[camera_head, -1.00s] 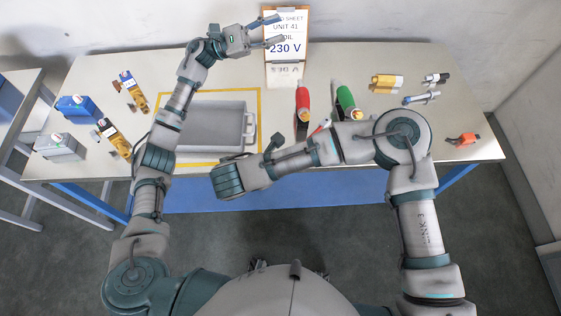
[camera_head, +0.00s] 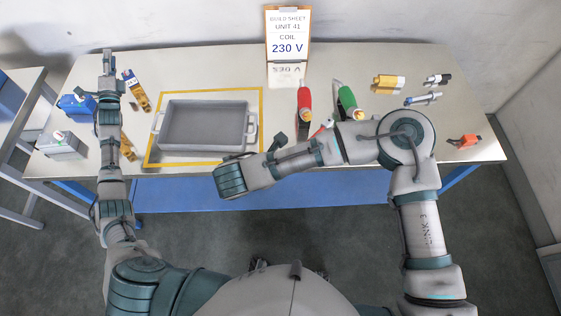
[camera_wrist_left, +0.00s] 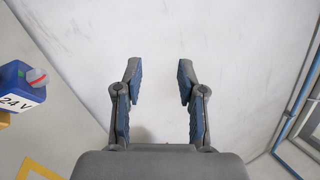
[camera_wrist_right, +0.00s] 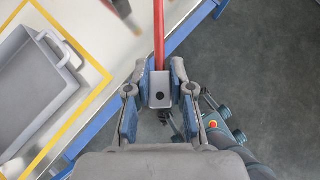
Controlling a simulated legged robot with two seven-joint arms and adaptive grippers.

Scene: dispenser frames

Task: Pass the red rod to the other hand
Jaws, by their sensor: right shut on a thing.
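The red rod (camera_wrist_right: 159,35) shows in the right wrist view, running up from a grey block with a dark hole. My right gripper (camera_wrist_right: 160,84) is shut on this piece, one finger on each side. In the head view the right hand is hidden beneath its own wrist, and I cannot make out the held rod there. My left gripper (camera_head: 107,62) is at the far left of the table, pointing toward the back wall. In the left wrist view its fingers (camera_wrist_left: 159,76) are apart with nothing between them. The two hands are far apart.
A grey tray (camera_head: 205,103) stands inside a yellow outline. A blue box (camera_head: 76,107) and a grey box (camera_head: 58,146) are near the left arm. A build sheet stand (camera_head: 287,35) is at the back. Red (camera_head: 304,97) and green (camera_head: 346,99) items stand right of centre.

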